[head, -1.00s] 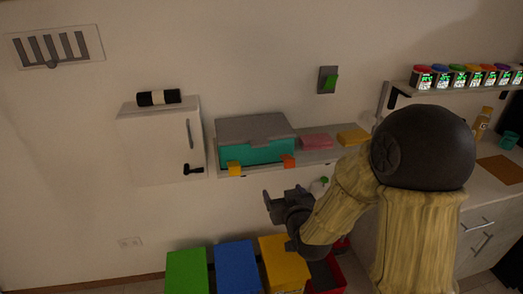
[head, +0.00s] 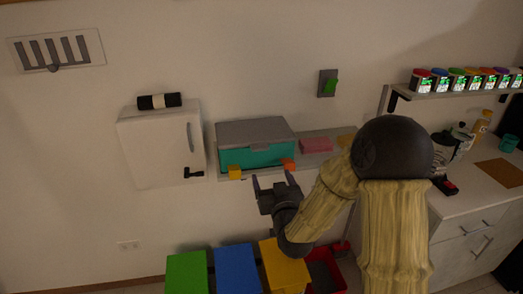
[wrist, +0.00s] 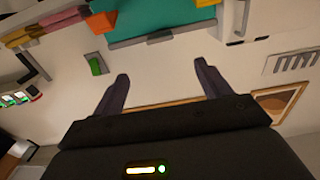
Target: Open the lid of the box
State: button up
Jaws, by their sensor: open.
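The box (head: 258,156) has a teal body and a grey lid (head: 252,131), which lies shut on top. It stands on the wall shelf; a yellow piece (head: 235,172) and an orange piece (head: 288,163) sit at its front corners. My gripper (head: 273,181) is open and empty, just below and in front of the box, fingers pointing up toward it. In the wrist view, which looks upside down, the teal box (wrist: 165,18) and the grey lid edge (wrist: 155,40) lie beyond my open fingertips (wrist: 161,71), apart from them.
A white cabinet (head: 160,150) with a black-and-white roll on top hangs left of the box. Pink (head: 316,145) and yellow stacks lie on the shelf to its right. Green, blue and yellow bins stand below. A green switch (head: 329,86) is on the wall above right.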

aim_at(261, 150)
jog(key=p+x, duration=0.4)
jog(key=x, duration=1)
jog(key=shift+w+f, duration=0.1)
jog(key=shift+w, duration=0.05)
